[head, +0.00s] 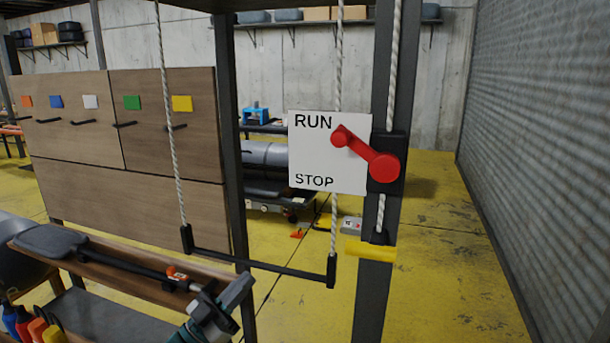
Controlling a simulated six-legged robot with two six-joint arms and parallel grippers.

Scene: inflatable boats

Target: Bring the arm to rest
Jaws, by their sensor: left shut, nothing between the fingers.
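My left gripper (240,287) shows at the bottom, left of centre, in the head view. Its grey fingers are shut with nothing between them and point up and to the right. It is in front of the right end of a wooden shelf (140,283), below a black bar (262,266) hung on ropes. I cannot tell whether it touches the shelf. My right gripper is not in view. A red lever (362,152) on a dark post has its free end up and to the left, beside the word RUN on a white sign (315,160).
A grey paddle (60,243) lies on the wooden shelf, with bottles (30,322) below. A yellow handle (370,250) sits low on the post (375,295). Wooden cabinets (120,150) stand at the left and a corrugated wall (545,130) at the right. Yellow floor (450,270) is clear between post and wall.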

